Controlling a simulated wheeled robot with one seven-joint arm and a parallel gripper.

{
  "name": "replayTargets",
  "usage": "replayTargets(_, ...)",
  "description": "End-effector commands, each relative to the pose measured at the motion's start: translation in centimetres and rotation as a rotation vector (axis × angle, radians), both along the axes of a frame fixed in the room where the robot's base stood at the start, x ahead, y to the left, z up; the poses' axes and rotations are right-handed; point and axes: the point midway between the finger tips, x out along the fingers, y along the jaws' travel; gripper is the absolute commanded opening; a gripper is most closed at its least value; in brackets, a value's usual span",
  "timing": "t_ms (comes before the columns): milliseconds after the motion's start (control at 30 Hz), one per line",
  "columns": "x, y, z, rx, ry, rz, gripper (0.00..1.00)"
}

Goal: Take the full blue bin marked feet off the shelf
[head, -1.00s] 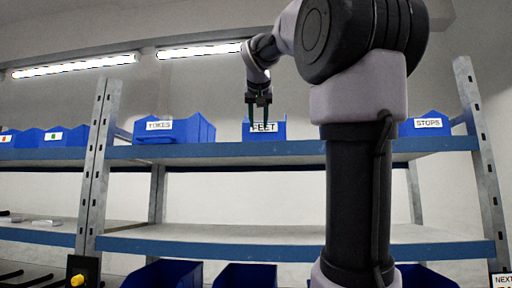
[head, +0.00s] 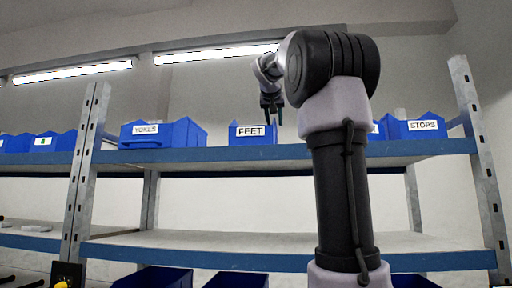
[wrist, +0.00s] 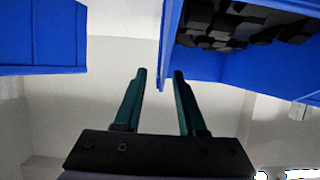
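The blue bin marked FEET (head: 250,139) stands on the upper shelf, its white label facing me. Its contents are hidden in the head view. My gripper (head: 271,108) hangs pointing down at the bin's right side, overlapping its right edge in the picture. A blue bin holding dark pieces (wrist: 219,66) is at the upper right there, close beside the right finger. Its label is not visible, so I cannot tell for sure that it is the FEET bin.
The YOKES bin (head: 163,134) stands left of the FEET bin with a gap. The STOPS bin (head: 412,129) is at the right, partly behind my arm. The upper shelf's blue beam (head: 220,154) runs below. The middle shelf (head: 220,243) is mostly clear; more blue bins sit below it.

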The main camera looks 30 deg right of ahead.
Motion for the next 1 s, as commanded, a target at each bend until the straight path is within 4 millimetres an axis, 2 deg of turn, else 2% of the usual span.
replayTargets(100,1.5,-1.1,-0.8,0.002,0.002,0.0,0.4)
replayTargets(200,2.3,-1.6,-1.1,0.001,0.001,0.001,0.4)
replayTargets(400,2.4,-1.6,-1.1,0.0,-0.001,0.001,0.4)
replayTargets(433,2.4,-1.6,-1.1,0.0,-0.001,0.001,0.32)
replayTargets(500,2.4,-1.6,-1.1,0.0,0.0,0.001,0.06)
replayTargets(533,2.3,-1.6,-1.1,0.0,0.0,0.001,0.0)
replayTargets(1000,2.3,-1.6,-1.2,0.0,0.0,0.001,0.0)
